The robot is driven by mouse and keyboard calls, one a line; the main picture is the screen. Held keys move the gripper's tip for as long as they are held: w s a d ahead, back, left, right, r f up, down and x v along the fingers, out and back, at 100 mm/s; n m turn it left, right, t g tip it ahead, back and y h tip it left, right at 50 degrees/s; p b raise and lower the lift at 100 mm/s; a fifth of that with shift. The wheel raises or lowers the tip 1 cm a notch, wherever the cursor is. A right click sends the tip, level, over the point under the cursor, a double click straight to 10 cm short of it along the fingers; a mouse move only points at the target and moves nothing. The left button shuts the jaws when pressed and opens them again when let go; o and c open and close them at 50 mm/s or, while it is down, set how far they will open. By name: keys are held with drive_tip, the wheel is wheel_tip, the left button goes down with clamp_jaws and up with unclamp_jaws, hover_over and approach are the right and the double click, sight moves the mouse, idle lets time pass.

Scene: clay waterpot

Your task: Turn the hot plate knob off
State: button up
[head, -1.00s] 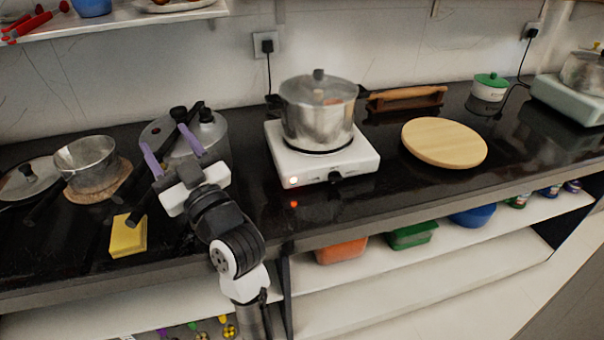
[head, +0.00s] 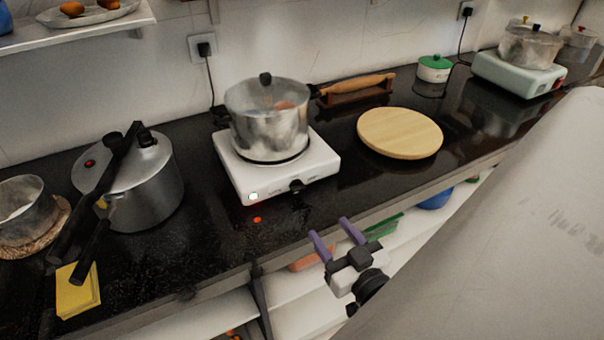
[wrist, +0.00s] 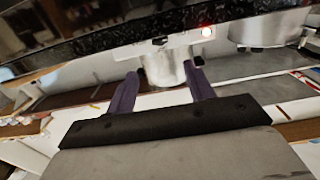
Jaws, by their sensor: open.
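The white hot plate (head: 240,184) stands on the black counter in the head view. Its dark knob (head: 297,186) is on the front face, and a small light (head: 253,196) glows left of it. A lidded metal pot (head: 268,125) sits on top. My gripper (head: 332,231), with purple fingers, is open and empty, in front of the counter edge, below and right of the knob and apart from it. The wrist view looks upside down; the knob (wrist: 160,41) appears there beyond and between the two fingers, with the light (wrist: 208,32) to its right.
A pressure cooker (head: 140,185) and a yellow sponge (head: 78,290) are left of the hot plate. A round wooden board (head: 400,133) lies to its right. An open shelf is under the counter. The counter in front of the hot plate is clear.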

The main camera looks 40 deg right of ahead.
sight(300, 190)
drive_tip(key=p+x, duration=0.3)
drive_tip(key=x, duration=0.9)
drive_tip(key=shift+w, duration=0.3)
drive_tip(key=c, duration=1)
drive_tip(key=shift+m, duration=0.5)
drive_tip(key=o, duration=1)
drive_tip(key=shift+s, duration=0.1)
